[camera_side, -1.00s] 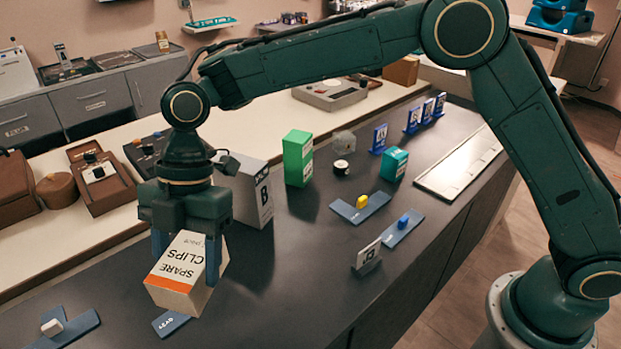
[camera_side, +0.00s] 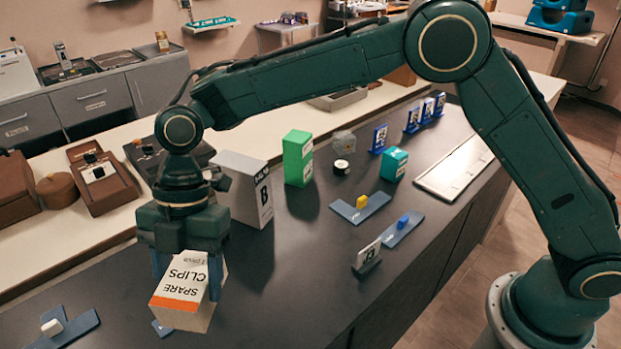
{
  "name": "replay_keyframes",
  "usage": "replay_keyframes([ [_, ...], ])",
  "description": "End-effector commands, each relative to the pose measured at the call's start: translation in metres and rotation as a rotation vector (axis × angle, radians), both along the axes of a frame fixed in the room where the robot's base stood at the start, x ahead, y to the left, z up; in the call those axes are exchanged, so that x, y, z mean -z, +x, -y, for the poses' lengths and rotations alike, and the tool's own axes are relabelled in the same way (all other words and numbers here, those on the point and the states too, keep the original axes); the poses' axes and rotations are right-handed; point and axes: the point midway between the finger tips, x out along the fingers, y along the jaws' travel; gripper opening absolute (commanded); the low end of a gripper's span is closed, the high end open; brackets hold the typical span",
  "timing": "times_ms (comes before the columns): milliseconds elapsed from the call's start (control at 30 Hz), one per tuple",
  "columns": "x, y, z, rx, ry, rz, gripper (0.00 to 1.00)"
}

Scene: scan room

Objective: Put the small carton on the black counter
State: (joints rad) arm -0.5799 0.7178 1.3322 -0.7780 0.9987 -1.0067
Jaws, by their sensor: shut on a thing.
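The small carton (camera_side: 186,289) is white with an orange stripe and the words SPARE CLIPS. My gripper (camera_side: 188,272) is shut on it, one finger at each side, and points down. The carton is tilted, and its top is hidden by the gripper. It is over the near left part of the black counter (camera_side: 290,290). I cannot tell whether its lower edge touches the counter. A blue plate (camera_side: 161,328) on the counter is mostly hidden behind the carton.
A white box marked B (camera_side: 247,190) stands just behind my gripper. A green box (camera_side: 298,158) and a teal box (camera_side: 393,164) stand farther back. A blue angled piece with a white block (camera_side: 66,329) lies at the left.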

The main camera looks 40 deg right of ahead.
Motion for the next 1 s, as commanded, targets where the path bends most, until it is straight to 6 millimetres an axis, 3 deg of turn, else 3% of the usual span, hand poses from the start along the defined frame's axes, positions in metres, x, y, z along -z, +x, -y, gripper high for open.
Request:
replay_keyframes([
  [600,0.113,-0.001,0.000,0.000,-0.001,-0.002,0.35],
  [1000,0.127,0.000,0.000,0.000,0.000,0.000,0.35],
])
